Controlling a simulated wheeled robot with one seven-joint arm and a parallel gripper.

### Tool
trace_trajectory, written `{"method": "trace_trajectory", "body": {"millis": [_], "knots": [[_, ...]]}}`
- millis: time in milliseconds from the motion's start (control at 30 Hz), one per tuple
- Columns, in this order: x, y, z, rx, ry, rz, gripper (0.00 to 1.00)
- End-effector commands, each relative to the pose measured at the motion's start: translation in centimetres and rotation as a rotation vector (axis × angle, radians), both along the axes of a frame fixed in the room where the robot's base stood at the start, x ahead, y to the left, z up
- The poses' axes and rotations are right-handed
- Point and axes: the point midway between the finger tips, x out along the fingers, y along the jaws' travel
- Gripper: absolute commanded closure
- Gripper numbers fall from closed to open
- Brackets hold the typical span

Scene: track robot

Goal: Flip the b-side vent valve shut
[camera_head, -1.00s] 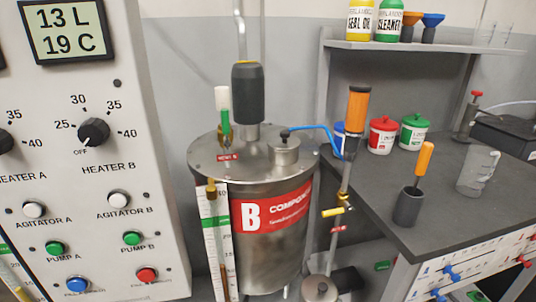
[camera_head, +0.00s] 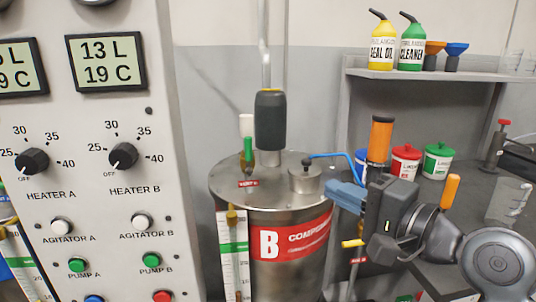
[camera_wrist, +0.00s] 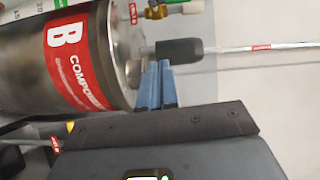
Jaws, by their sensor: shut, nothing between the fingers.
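The B tank (camera_head: 285,279), a steel drum with a red B label, stands in the middle of the head view. On its lid, at the left, is the b-side vent valve (camera_head: 247,158), a brass body with a green handle standing upright and a red tag (camera_head: 248,184) below it. The brass valve body also shows at the top edge of the wrist view (camera_wrist: 156,12), its handle mostly cut off there. My gripper (camera_head: 332,189) is right of the tank lid, its blue fingers pointing left. In the wrist view the fingers (camera_wrist: 157,66) are together and empty, apart from the valve.
A dark cylinder on a pipe (camera_head: 270,120) and a lid fitting with a blue hose (camera_head: 305,178) stand between my gripper and the valve. The control panel (camera_head: 115,215) is at left. An orange-topped post (camera_head: 380,140) stands behind my gripper.

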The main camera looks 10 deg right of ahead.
Motion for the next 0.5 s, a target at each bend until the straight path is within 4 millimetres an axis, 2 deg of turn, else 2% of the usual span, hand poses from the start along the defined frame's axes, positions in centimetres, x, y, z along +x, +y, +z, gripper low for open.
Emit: {"method": "trace_trajectory", "body": {"millis": [33,200,500], "knots": [[0.4,0.2,1.1,0.016,-0.003,0.017,1.00],[0.8,0.7,3.0,0.049,0.001,0.057,1.00],[0.8,0.8,3.3,0.056,0.003,0.066,1.00]]}}
